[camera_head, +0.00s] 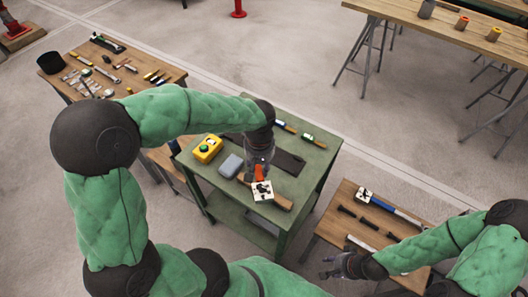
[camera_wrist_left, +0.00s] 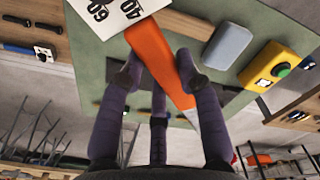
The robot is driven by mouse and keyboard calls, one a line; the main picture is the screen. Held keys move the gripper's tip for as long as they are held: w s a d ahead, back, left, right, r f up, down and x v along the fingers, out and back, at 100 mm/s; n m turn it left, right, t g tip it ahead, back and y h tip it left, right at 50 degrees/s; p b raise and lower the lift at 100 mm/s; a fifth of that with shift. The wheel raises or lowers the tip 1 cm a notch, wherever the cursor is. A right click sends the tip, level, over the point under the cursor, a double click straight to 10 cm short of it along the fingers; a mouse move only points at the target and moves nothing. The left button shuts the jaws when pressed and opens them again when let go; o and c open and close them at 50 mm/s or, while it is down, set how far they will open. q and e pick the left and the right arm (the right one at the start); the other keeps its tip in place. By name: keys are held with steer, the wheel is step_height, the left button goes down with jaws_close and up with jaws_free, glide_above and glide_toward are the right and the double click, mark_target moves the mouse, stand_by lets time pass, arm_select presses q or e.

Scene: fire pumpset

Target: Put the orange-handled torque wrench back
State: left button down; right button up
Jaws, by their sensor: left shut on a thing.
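The orange-handled torque wrench (camera_head: 259,173) is in my left gripper (camera_head: 261,165), over the green table (camera_head: 215,188). I cannot tell whether the wrench touches the table. My right gripper (camera_head: 326,267) is empty, fingers apart, left of the right wooden table (camera_head: 335,225).
The green table also holds a yellow box with a green button (camera_head: 207,148), a grey-blue box (camera_head: 231,166), a dark mat (camera_head: 288,162) and a wooden block (camera_head: 284,202). A blue-handled wrench (camera_head: 383,205) and dark tools lie on the right table. A tool-covered table (camera_head: 140,85) stands at back left.

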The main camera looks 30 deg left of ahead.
arm_select(q)
steer(key=w+a+f+b, duration=0.1)
steer(key=w+f, duration=0.1)
steer(key=w, duration=0.1)
steer(key=w+a+f+b, duration=0.1)
steer(key=w+f, duration=0.2)
steer(key=w, duration=0.1)
steer(key=w+a+f+b, duration=0.1)
steer(key=w+a+f, duration=0.1)
steer(key=w+f, duration=0.1)
steer(key=shift+w+f+b, duration=0.15)
steer(key=shift+w+b, duration=0.2)
steer(key=shift+w, duration=0.15)
steer(key=f, duration=0.1)
steer(key=f+b, duration=0.2)
steer(key=f, duration=0.1)
steer(key=shift+w, duration=0.35)
steer(key=c, duration=1.3)
jaws_free()
steer(key=shift+f, duration=0.2)
steer(key=o, duration=0.4)
steer(key=shift+o, duration=0.2)
